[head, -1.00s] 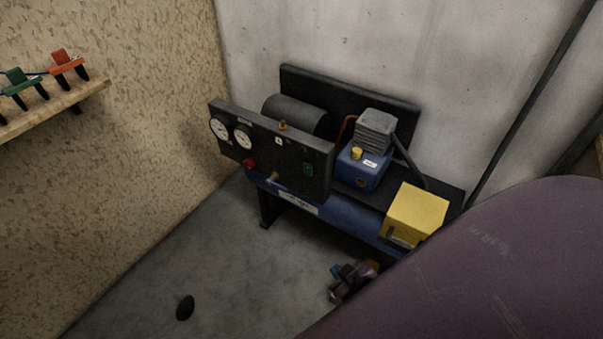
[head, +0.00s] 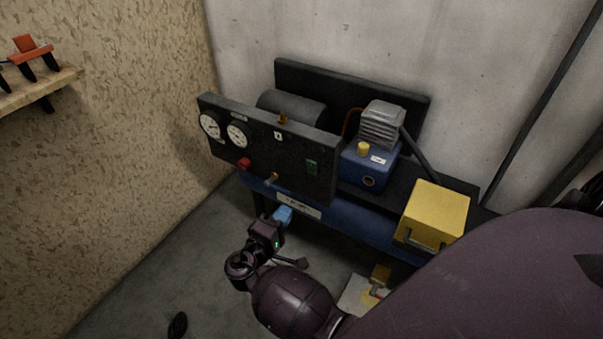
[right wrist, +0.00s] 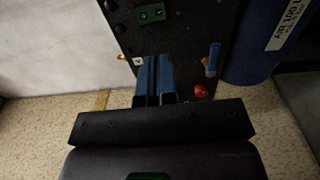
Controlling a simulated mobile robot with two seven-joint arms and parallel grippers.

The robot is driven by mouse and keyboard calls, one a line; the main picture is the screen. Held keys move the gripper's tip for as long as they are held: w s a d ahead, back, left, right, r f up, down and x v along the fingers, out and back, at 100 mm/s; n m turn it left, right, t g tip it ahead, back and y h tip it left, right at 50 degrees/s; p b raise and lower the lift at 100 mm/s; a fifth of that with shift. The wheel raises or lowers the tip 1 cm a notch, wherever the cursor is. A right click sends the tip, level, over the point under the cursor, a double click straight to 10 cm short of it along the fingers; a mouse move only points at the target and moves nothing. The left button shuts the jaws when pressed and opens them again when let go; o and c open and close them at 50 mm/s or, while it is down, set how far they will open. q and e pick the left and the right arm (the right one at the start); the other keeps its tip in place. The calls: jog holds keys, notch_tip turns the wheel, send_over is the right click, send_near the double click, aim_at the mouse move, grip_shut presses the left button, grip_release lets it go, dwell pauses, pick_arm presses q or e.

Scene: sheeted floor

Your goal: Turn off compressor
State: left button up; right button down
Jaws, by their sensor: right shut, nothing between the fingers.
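The compressor has a blue tank (head: 345,224) on a dark stand and a black upright panel (head: 275,160). The panel carries two white gauges, a red knob (head: 243,163), a small valve (head: 271,179) and a green switch (head: 311,168). My right gripper (head: 283,214) is low in front of the panel, near the tank's label. In the right wrist view its blue fingers (right wrist: 154,78) are together and empty, pointing along the panel. There the green switch (right wrist: 152,13) lies ahead, and the red knob (right wrist: 200,91) is to the right of the fingers. My left gripper is not in view.
A yellow box (head: 437,210) and a blue motor block (head: 368,166) sit right of the panel. A wooden shelf (head: 40,88) with a red-orange item is on the left wall. A small dark object (head: 177,325) lies on the grey floor. The floor at left is clear.

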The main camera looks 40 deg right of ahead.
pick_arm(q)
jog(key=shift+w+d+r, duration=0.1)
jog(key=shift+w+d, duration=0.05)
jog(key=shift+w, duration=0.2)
pick_arm(e)
jog(key=shift+w+a+r+h, duration=0.45)
jog(key=shift+a+r+h, duration=0.15)
jog(key=shift+r, duration=0.15)
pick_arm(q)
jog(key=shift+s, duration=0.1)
pick_arm(e)
jog(key=shift+d, duration=0.15)
send_near(310, 165)
jog(key=x, duration=0.6)
jog(key=shift+d, duration=0.1)
jog(key=shift+w+d+r, duration=0.15)
jog(key=shift+w+d, duration=0.1)
jog(key=shift+d, duration=0.4)
